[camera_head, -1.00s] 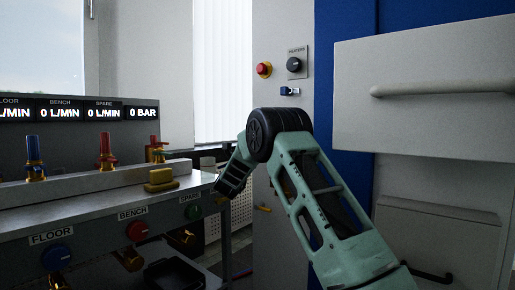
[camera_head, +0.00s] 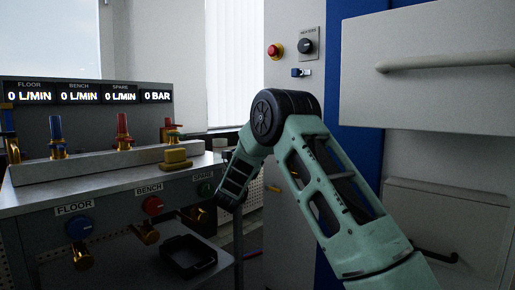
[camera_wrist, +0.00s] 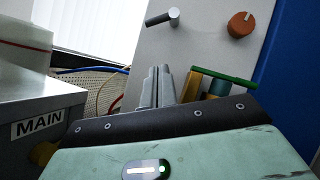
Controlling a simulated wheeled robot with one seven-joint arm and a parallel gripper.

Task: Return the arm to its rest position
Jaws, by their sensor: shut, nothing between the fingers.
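My arm (camera_head: 330,190) rises from the lower right of the head view, bends at a black joint and drops toward the bench's right end. My gripper (camera_wrist: 158,88) shows in the wrist view with its two grey fingers together and nothing between them. Beyond it stands a grey panel (camera_wrist: 205,45) with a grey handle (camera_wrist: 162,17) and an orange knob (camera_wrist: 241,24). A green bar with brass fittings (camera_wrist: 222,78) appears just right of the fingers; I cannot tell the gap. In the head view the fingertips cannot be made out.
A grey bench (camera_head: 105,190) with blue, red and green knobs fills the left. Its display (camera_head: 85,95) reads 0 L/MIN and 0 BAR. A black tray (camera_head: 187,258) sits below. A large grey cabinet (camera_head: 430,70) stands right, close to my arm.

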